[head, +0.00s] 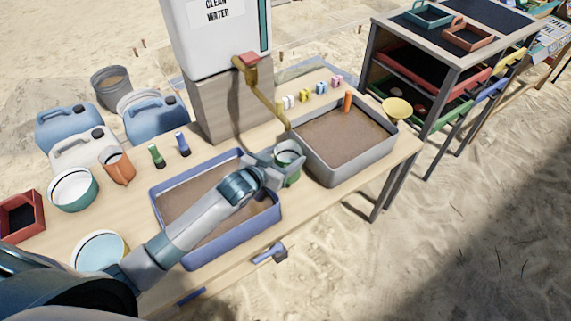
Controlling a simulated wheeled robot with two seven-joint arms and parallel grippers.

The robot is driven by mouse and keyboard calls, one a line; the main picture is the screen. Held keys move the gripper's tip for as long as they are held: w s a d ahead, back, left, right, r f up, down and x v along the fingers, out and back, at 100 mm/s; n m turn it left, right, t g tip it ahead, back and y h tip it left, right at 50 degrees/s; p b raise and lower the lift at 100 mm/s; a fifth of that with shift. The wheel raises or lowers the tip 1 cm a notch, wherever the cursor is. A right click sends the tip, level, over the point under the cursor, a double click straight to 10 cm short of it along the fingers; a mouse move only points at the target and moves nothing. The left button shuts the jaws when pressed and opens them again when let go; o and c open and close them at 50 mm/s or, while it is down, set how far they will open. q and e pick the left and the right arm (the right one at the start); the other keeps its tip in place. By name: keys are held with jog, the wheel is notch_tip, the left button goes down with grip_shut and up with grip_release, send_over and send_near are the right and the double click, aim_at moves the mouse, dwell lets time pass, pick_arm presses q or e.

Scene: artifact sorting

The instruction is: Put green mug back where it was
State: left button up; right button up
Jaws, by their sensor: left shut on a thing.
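The green mug (294,176), with a pale inside, is between the blue-rimmed tray and the grey tray on the table. My left arm reaches across the blue-rimmed tray from the lower left. My left gripper (279,166) is shut on the mug, and its fingers hide part of the mug's side. The mug looks roughly upright; I cannot tell whether its base touches the table. My right gripper is not in view.
The blue-rimmed tray (159,208) and the grey tray (342,175) hold brown soil. A clean water tank (213,45) with a yellow spout stands behind. Small brushes, an orange jug (117,167), bowls and jerrycans stand left. A shelf rack (455,55) stands right.

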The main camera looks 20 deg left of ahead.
pick_arm(q)
notch_tip(320, 180, down, 4)
jog(key=shift+r, duration=0.2)
jog(key=shift+f, duration=0.25)
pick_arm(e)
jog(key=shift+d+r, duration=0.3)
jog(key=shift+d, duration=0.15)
pick_arm(q)
jog(key=shift+f, duration=0.2)
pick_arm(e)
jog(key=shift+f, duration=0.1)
pick_arm(q)
jog(key=o, duration=1.4)
jog(key=shift+c, duration=0.2)
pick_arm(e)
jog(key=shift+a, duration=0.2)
pick_arm(q)
jog(key=shift+r, duration=0.1)
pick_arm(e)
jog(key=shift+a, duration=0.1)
